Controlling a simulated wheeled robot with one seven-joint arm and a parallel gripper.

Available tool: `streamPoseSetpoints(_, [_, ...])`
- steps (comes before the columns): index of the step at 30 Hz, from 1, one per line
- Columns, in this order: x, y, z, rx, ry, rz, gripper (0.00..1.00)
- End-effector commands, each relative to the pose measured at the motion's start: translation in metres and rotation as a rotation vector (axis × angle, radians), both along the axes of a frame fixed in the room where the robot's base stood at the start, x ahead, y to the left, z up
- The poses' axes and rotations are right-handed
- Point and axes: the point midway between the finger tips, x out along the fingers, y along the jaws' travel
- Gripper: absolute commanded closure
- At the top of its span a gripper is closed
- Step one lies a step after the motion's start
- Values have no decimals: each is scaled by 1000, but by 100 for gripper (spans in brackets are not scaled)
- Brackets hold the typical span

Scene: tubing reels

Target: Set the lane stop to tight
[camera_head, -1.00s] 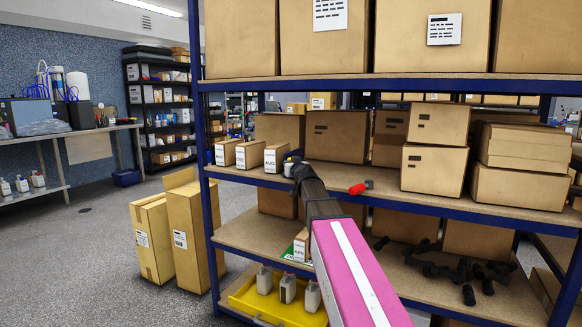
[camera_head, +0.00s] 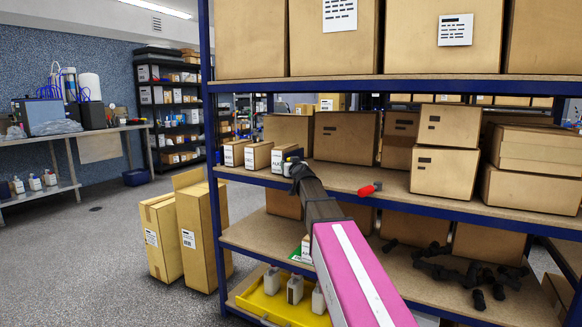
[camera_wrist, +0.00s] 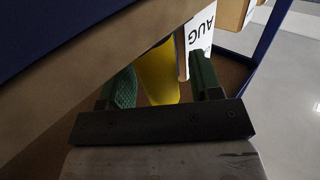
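My gripper shows in the wrist view (camera_wrist: 163,85) with its two green-padded fingers apart. A rounded yellow thing (camera_wrist: 158,72) shows between or beyond the fingers; I cannot tell whether they touch it. A white label reading AUG (camera_wrist: 199,36) is on a box just beyond the right finger. In the head view, my gripper (camera_head: 292,164) is small and dark at the middle shelf's front edge, by the white-labelled box (camera_head: 282,159).
The blue-edged middle shelf (camera_head: 340,177) carries several cartons. Below are a yellow tray (camera_head: 270,304) with bottles and several black fittings (camera_head: 440,268). Two tall cartons (camera_head: 200,235) stand on the floor left of the rack. The floor farther left is clear.

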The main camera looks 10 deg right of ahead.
Motion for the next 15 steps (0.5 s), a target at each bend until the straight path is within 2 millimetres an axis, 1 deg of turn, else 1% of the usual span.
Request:
streamPoseSetpoints(8, [-3,-1,0,0,0,0,42])
streamPoseSetpoints(11, [-10,-2,0,0,0,0,42])
streamPoseSetpoints(15, [-27,-4,0,0,0,-1,42])
